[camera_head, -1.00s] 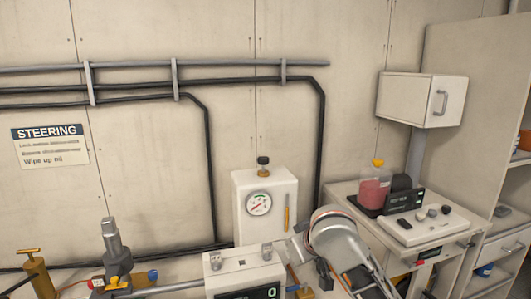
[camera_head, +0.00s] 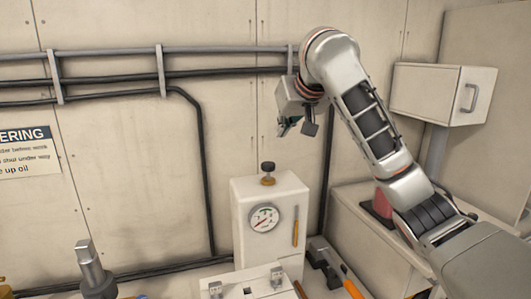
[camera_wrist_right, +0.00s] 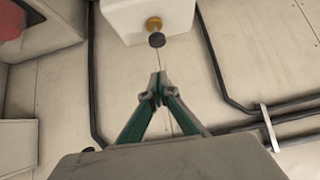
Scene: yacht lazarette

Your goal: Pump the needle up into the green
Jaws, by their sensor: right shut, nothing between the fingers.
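A round white gauge (camera_head: 264,218) sits on the front of a white tank (camera_head: 245,243). Its red needle points to the lower left; the green part of the dial is too small to make out. A black knob on a brass neck (camera_head: 268,170) stands upright on the tank top; it also shows in the wrist view (camera_wrist_right: 155,38). My right gripper (camera_head: 286,128) is raised above the tank, apart from the knob, against the wall. In the wrist view its green fingers (camera_wrist_right: 158,82) meet at the tips, shut and empty. My left gripper is out of view.
Grey pipes (camera_head: 150,70) run along the wall behind. A white cabinet (camera_head: 440,93) hangs at the right, close to my right arm. A grey upright fitting (camera_head: 90,265) stands at lower left. An orange handle (camera_head: 353,290) lies at lower right.

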